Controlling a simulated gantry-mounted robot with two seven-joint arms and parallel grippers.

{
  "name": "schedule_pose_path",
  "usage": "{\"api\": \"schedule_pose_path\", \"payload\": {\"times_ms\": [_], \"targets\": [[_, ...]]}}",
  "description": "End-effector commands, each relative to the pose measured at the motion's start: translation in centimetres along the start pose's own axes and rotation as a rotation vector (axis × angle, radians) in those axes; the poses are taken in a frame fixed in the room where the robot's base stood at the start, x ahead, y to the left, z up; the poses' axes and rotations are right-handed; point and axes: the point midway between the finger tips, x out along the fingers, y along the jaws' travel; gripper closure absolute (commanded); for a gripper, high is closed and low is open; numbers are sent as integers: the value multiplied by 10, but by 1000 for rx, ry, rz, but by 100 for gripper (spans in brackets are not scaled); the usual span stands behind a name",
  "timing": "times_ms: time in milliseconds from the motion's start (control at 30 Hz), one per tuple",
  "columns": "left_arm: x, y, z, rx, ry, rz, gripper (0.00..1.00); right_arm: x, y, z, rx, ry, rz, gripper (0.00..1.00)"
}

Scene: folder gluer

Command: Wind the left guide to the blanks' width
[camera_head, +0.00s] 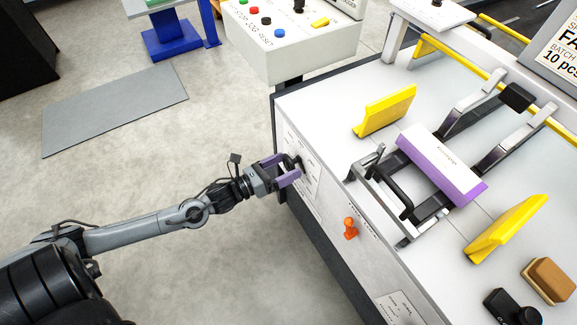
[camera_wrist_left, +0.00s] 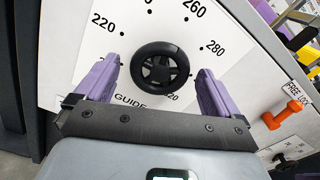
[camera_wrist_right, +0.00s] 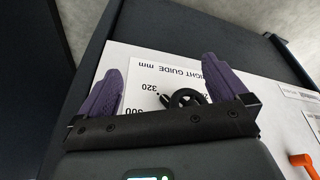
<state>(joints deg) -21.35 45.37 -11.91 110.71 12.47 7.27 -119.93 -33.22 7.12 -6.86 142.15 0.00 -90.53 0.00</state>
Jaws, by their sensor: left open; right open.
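The left guide's black handwheel (camera_wrist_left: 160,67) sits on a white dial marked 220, 260 and 280, with part of the "GUIDE" label showing. My left gripper (camera_head: 291,165) is at the machine's front panel. Its purple fingers are open, one on each side of the wheel; I cannot tell whether they touch it. Two upright yellow guide plates stand on the machine top, one at the back (camera_head: 385,112) and one nearer the front (camera_head: 505,230). A purple and white blank stack (camera_head: 440,165) lies between them. My right gripper (camera_wrist_right: 162,68) is open before another handwheel (camera_wrist_right: 187,99), labelled "RIGHT GUIDE mm".
An orange lever (camera_head: 350,228) under a "FREE LOCK" label is right of the left dial. A control box (camera_head: 290,40) with coloured buttons stands behind. A brown block (camera_head: 548,280) and a black device (camera_head: 510,308) lie on the machine top. The floor at left is open.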

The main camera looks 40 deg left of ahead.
Motion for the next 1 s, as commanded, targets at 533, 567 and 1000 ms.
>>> {"api": "schedule_pose_path", "payload": {"times_ms": [533, 567, 1000], "targets": [[19, 0, 0, 0, 0, 1, 4, 6, -2, 2, 7, 0, -7, 0], [19, 0, 0, 0, 0, 1, 4, 6, -2, 2, 7, 0, -6, 0], [19, 0, 0, -1, 0, 0, 58, 6, -1, 2, 0, -2, -1, 0]]}}
